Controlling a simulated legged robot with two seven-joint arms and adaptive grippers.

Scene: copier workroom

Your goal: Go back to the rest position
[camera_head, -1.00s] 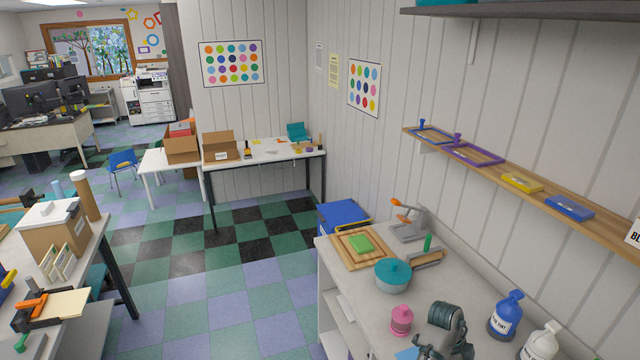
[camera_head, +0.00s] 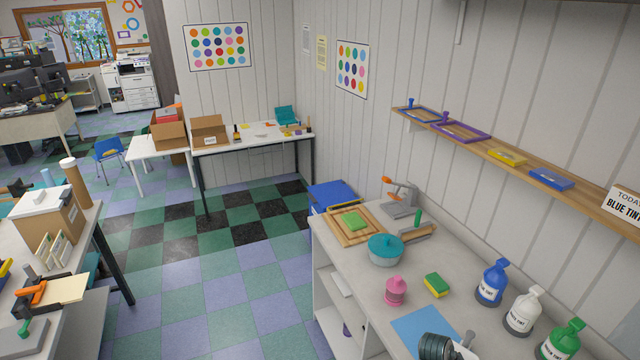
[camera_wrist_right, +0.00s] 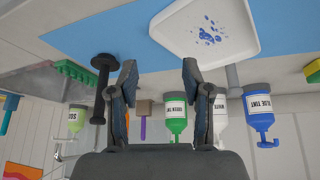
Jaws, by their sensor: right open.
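My right gripper (camera_wrist_right: 159,85) is open and empty in the right wrist view, its two dark fingers apart. A blue mat (camera_wrist_right: 85,38) and a white tray (camera_wrist_right: 185,25) with blue spots are beyond the fingertips. A black-handled tool (camera_wrist_right: 102,85) is left of the fingers. In the head view, dark parts of my right arm show at the bottom edge, over the blue mat (camera_head: 412,322); the fingertips are not clear there. My left gripper is not in view.
The counter holds a teal-lidded pot (camera_head: 385,250), a pink bottle (camera_head: 396,291), a sponge (camera_head: 436,285) and blue (camera_head: 491,283), white (camera_head: 523,312) and green (camera_head: 560,341) bottles. A wall shelf (camera_head: 530,178) runs above. Checkered floor (camera_head: 200,285) is open between counter and left table (camera_head: 88,230).

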